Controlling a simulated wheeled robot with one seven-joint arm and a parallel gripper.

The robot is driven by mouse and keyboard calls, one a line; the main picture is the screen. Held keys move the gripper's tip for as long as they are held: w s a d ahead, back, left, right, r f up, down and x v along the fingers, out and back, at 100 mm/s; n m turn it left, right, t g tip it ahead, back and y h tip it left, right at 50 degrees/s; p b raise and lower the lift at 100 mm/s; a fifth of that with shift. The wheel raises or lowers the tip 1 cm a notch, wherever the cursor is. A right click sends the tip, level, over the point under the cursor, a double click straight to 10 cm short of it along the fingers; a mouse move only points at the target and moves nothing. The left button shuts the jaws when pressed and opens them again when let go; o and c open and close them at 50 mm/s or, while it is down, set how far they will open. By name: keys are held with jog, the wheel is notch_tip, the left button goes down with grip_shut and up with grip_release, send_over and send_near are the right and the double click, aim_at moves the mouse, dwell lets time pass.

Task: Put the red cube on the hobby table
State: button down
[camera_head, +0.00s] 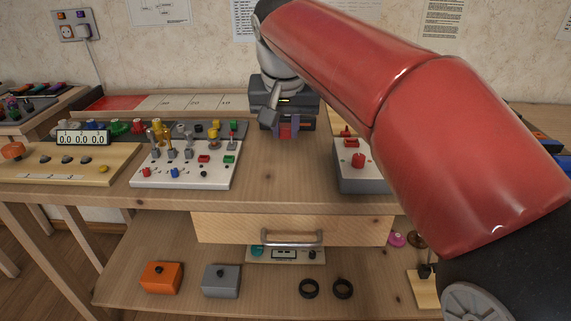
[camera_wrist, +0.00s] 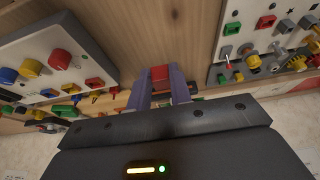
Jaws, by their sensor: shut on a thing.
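The red cube (camera_head: 286,131) is between the fingers of my gripper (camera_head: 288,132), near the back middle of the wooden hobby table (camera_head: 275,180). In the wrist view the cube (camera_wrist: 160,73) shows between two purple fingertips (camera_wrist: 161,85), with the wooden tabletop beyond it. My gripper is shut on the cube and points down. I cannot tell whether the cube touches the tabletop or hangs just above it.
A white panel with switches and knobs (camera_head: 185,177) stands left of my gripper. A grey box with a red knob (camera_head: 360,178) stands to the right. The tabletop between them is clear. A drawer (camera_head: 225,228) and a lower shelf (camera_head: 185,302) are below.

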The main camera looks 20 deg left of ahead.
aim_at(285, 171)
notch_tip(285, 171, down, 8)
jog(key=shift+r+b, duration=0.1)
jog(key=shift+b, duration=0.4)
jog(key=c, duration=1.3)
grip_release()
jog(key=shift+f, duration=0.2)
jog(key=shift+r, duration=0.25)
jog(key=p+v, duration=0.1)
jog(key=v, duration=1.1)
jog(key=shift+f, duration=0.1)
jog(key=shift+d, duration=0.15)
